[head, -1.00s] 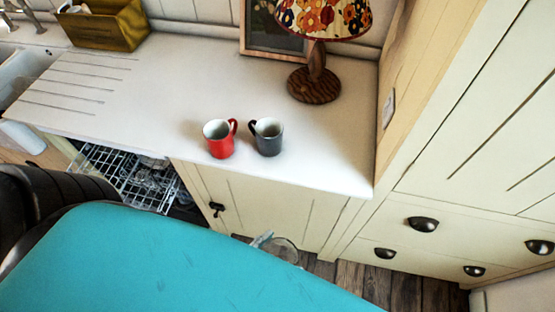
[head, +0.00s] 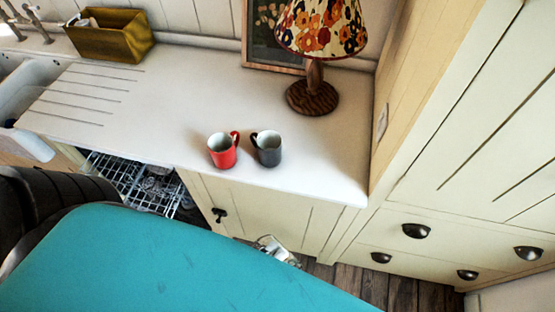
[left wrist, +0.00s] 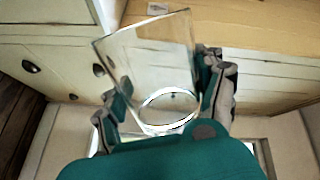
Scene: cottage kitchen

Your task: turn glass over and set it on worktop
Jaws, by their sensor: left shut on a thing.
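A clear drinking glass (left wrist: 150,62) is between the fingers of my left gripper (left wrist: 163,90), in the left wrist view. The gripper is shut on it. The glass is tilted in that picture, with a round end ring near the gripper. I cannot tell surely which end is the mouth. In the head view a small part of the glass (head: 279,250) shows past my teal arm, below the worktop's front edge and in front of the cabinet. The white worktop (head: 180,100) lies beyond it. My right gripper is not in view.
A red mug (head: 222,152) and a grey mug (head: 268,150) stand near the worktop's front edge. A lamp (head: 312,95) stands behind them. The worktop is clear left and right of the mugs. An open dishwasher rack (head: 130,180) is below, left.

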